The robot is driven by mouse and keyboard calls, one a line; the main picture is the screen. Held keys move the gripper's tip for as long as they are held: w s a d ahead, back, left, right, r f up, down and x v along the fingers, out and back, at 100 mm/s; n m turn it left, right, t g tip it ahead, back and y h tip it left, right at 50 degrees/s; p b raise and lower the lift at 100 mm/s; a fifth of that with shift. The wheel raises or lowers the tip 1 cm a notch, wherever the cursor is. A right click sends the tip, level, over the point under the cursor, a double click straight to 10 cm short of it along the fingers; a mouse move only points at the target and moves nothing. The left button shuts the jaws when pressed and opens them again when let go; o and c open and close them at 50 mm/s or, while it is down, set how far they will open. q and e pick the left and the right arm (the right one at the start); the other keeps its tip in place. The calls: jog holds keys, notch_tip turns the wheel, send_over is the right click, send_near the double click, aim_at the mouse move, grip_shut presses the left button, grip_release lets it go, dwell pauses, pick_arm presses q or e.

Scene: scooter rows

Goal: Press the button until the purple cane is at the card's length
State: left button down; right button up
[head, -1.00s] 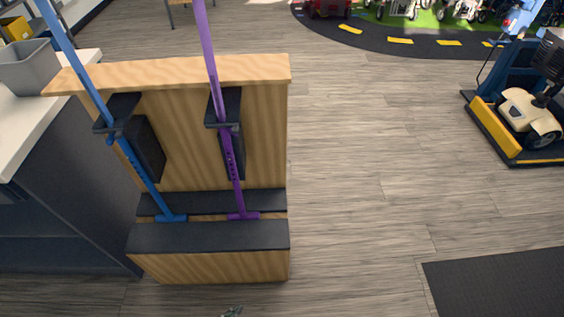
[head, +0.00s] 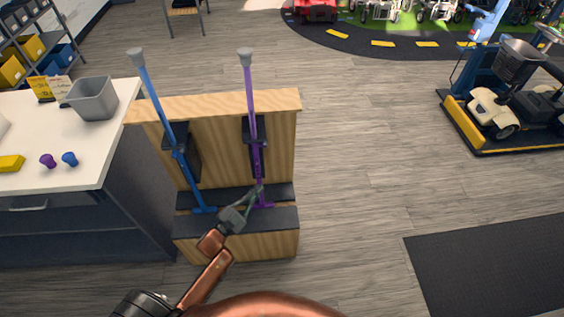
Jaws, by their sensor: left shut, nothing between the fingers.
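The purple cane (head: 252,105) stands upright in the wooden stand (head: 215,105), with a grey knob on top and its foot low in the stand. A row of dark holes shows on its lower shaft; I cannot make out the button. Yellow cards (head: 41,89) stand on the counter at the left; their print is too small to read. My left gripper (head: 259,189) is shut and empty, its fingertips in front of the purple cane's lower end. I cannot tell whether they touch it. My right gripper is not in view.
A blue cane (head: 157,100) leans in the same stand, left of the purple one. The white counter (head: 105,140) holds a grey bin (head: 93,98), a purple knob (head: 47,161) and a blue knob (head: 69,159). The floor right of the stand is clear up to a dark mat (head: 490,265).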

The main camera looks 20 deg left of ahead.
aim_at(257, 164)
pick_arm(q)
jog(key=shift+w+a, duration=0.1)
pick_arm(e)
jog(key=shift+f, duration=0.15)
